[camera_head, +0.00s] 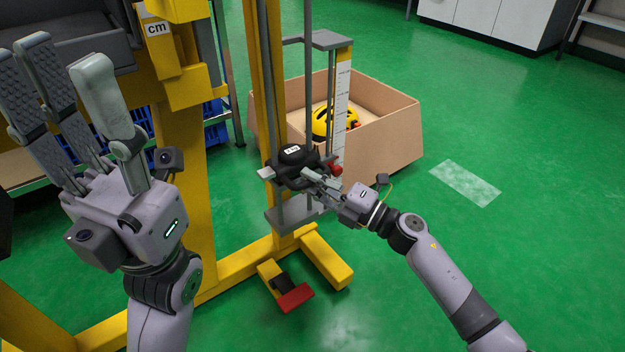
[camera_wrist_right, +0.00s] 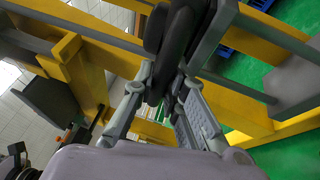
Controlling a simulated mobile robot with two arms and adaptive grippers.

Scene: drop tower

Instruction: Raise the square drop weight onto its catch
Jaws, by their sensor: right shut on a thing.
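A dark drop weight (camera_head: 291,156) with a small white label sits on the upright grey guide rods of the tower, low above the grey base plate (camera_head: 285,217). Its outline is partly hidden, so I cannot confirm that it is square. My right gripper (camera_head: 325,186) is shut on the weight's near right side. In the right wrist view, a dark part of the weight (camera_wrist_right: 182,45) lies between the fingers. A red knob (camera_head: 336,169) shows beside the weight. My left gripper (camera_head: 65,75) is open and empty at the left. I cannot make out the catch.
A white scale strip (camera_head: 341,115) stands right of the rods, under a grey top bracket (camera_head: 322,40). Behind is an open brown box (camera_head: 385,140) with a yellow helmet (camera_head: 335,121). A red pedal (camera_head: 294,298) lies low in front. The green floor at right is clear.

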